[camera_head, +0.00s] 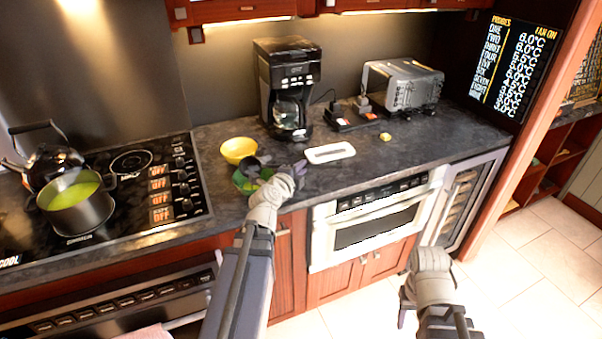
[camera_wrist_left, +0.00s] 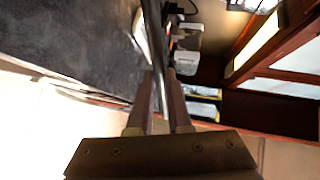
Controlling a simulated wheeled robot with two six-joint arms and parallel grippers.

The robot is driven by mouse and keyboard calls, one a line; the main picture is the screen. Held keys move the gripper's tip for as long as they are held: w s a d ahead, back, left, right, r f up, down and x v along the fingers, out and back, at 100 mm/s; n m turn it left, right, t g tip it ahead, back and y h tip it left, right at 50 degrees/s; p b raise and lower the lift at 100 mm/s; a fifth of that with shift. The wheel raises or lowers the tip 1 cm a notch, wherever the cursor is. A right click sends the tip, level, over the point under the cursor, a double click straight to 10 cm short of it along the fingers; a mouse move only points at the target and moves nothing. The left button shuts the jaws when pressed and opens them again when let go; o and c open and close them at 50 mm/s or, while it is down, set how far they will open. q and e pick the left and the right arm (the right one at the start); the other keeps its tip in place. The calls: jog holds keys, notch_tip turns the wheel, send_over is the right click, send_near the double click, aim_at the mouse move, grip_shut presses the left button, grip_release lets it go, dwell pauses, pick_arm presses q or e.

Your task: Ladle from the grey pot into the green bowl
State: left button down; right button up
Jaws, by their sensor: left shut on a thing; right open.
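The grey pot (camera_head: 80,212) stands on the cooktop at the left and holds yellow-green soup. The green bowl (camera_head: 241,186) is on the counter right of the cooktop, partly hidden by my left gripper. My left gripper (camera_head: 284,170) is shut on the handle of a dark ladle (camera_head: 251,166), whose head is over the green bowl's back side. The handle also shows between the fingers in the left wrist view (camera_wrist_left: 155,45). I cannot tell what is in the ladle. My right gripper (camera_head: 403,308) is open and empty, low in front of the cabinets.
A yellow bowl (camera_head: 236,151) sits just behind the green one. A white dish (camera_head: 330,153) lies to the right. A coffee maker (camera_head: 286,85) and toaster (camera_head: 403,84) stand at the back. A kettle (camera_head: 45,163) is behind the pot. The counter's right part has free room.

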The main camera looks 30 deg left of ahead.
pick_arm(q)
jog(key=shift+s+f+m+t+b, duration=0.15)
jog(key=shift+f+m+t+b, duration=0.3)
jog(key=shift+t+b, duration=1.25)
jog(key=shift+g+b, duration=0.6)
jog(key=shift+b, duration=0.05)
